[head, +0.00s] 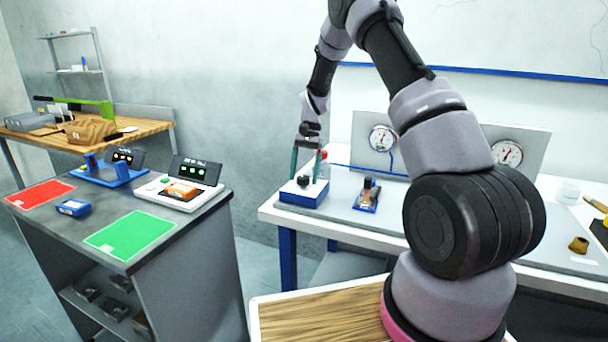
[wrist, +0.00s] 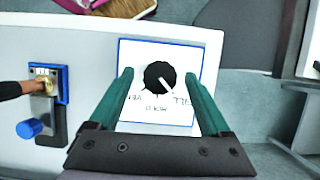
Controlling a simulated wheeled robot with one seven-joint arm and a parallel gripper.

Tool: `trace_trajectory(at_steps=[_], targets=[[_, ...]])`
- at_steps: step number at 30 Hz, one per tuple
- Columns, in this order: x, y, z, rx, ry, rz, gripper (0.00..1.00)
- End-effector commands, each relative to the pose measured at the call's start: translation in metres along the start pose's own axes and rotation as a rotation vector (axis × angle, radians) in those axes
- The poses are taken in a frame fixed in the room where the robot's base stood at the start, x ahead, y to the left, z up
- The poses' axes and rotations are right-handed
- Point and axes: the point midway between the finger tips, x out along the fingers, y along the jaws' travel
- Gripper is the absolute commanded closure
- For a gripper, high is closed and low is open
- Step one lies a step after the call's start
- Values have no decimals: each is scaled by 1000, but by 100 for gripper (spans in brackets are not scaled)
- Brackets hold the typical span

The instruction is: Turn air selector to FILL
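The air selector is a blue box with a white top plate (wrist: 137,60) and a round black knob (wrist: 159,76). In the head view the blue box (head: 300,197) stands at the left end of the white bench. The knob's white pointer line slants to the lower right in the wrist view, toward the label that reads like FILL (wrist: 181,99). Other labels sit below the knob and at its lower left, partly hard to read. My gripper (wrist: 159,77) is open, with one green finger on each side of the knob and visible gaps between; in the head view it (head: 306,172) reaches down over the box.
A small blue-based device (head: 367,196) stands right of the selector; it shows at left in the wrist view (wrist: 47,95). A red-topped object (head: 323,160) is close behind my gripper. Two gauges (head: 382,138) stand on a panel behind. A dark side table (head: 150,205) is at left.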

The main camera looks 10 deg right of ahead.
Motion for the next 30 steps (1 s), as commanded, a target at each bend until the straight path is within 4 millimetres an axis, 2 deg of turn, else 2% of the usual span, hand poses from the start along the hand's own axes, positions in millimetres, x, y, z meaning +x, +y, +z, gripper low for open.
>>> trace_trajectory(at_steps=[5, 8, 15, 21, 25, 30], targets=[[-4, 0, 0, 0, 1, -1, 18], [-16, 0, 0, 0, 2, -2, 18], [-64, 0, -1, 0, 3, -3, 18], [-96, 0, -1, 1, 2, -1, 18], [-106, 0, 0, 0, 0, -1, 18], [-108, 0, 0, 0, -1, 0, 18]])
